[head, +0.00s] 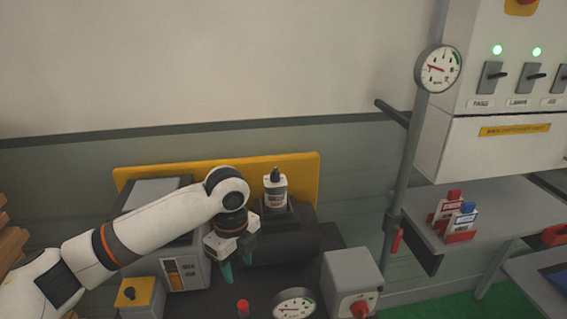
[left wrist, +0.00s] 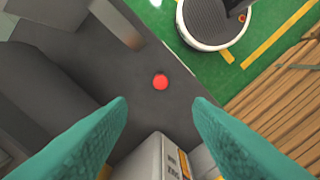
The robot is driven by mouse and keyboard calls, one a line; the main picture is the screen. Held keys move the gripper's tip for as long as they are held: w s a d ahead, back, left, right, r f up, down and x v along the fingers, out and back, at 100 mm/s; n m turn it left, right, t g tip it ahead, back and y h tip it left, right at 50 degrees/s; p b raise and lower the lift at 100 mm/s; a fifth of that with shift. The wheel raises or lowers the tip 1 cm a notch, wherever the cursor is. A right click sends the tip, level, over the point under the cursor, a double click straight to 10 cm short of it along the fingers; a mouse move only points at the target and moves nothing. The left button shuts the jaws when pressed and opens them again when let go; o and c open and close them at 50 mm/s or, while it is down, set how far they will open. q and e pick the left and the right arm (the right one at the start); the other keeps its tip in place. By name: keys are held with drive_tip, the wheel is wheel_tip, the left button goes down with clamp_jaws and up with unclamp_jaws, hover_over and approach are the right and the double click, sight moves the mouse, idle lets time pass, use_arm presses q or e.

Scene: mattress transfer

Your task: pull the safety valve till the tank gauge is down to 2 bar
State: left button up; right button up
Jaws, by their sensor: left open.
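A small red knob (head: 243,307), which I take for the safety valve, stands near the bottom edge of the head view. It also shows as a red disc (left wrist: 160,82) in the left wrist view, lying between and beyond my fingertips. My left gripper (head: 238,264) points downward above and behind the knob, with its teal fingers apart and nothing between them. A round white gauge (head: 295,304), apparently the tank gauge, sits just right of the knob; its reading is too small to tell. The dark cylindrical tank (head: 290,245) lies behind. My right gripper is out of sight.
A white bottle (head: 275,192) stands on the tank. A grey box with a red knob (head: 352,285) is at right, and a yellow box (head: 140,297) at left. Another gauge (head: 438,68) hangs on the pipe. A grey machine (head: 185,255) stands beside my left arm.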

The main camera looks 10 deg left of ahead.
use_arm(q)
drive_tip(key=s+d+f+n+t+h, duration=0.2)
drive_tip(key=s+d+f+n+h, duration=0.2)
drive_tip(key=s+d+f+n, duration=0.6)
drive_tip(key=s+a+f+n+t+y, duration=0.1)
drive_tip(key=s+a+f+n+y, duration=0.15)
drive_tip(key=s+a+n, duration=0.45)
drive_tip(key=s+a+f+n+t+y, duration=0.1)
drive_tip(key=s+a+f+n, duration=0.3)
drive_tip(key=s+a, duration=0.45)
wheel_tip(320, 180, down, 26)
drive_tip(key=s+g, duration=0.1)
drive_tip(key=g, duration=0.1)
drive_tip(key=s+a+f+g, duration=0.1)
drive_tip(key=s+a+f, duration=0.2)
drive_tip(key=s+f, duration=1.2)
drive_tip(key=shift+s+f, duration=0.25)
drive_tip(key=shift+s, duration=0.5)
